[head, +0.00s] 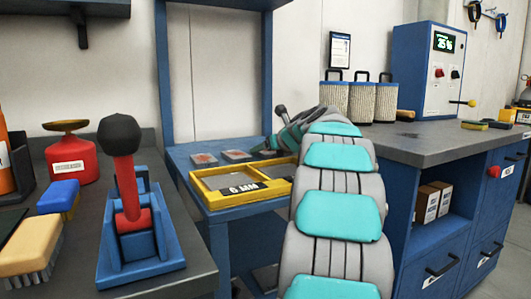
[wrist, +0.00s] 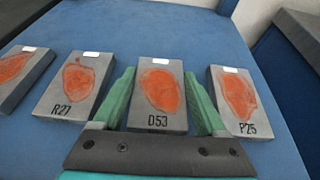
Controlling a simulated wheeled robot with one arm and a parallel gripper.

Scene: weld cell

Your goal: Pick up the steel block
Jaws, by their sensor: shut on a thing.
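Steel blocks with red oval patches lie in a row on the blue table. The grey block marked D53 (wrist: 160,122) sits between the two green fingers of my gripper (wrist: 159,82), which are shut on its sides. It appears to rest on the table. Block R27 (wrist: 58,108) lies just left of the fingers, block P25 (wrist: 238,128) just right. Another block (wrist: 22,76) is cut off at the left edge. In the head view my gripper (head: 268,148) is at the blue table's back right, and my arm hides part of it. Two blocks (head: 204,159) show left of it.
A yellow tray (head: 215,204) marked 6 MM sits at the front of the blue table (head: 232,226). Blue uprights (head: 166,75) stand at its back. A grey-topped bench (head: 430,145) with canisters (head: 360,102) stands right. A red-handled lever (head: 128,190) stands on the left bench.

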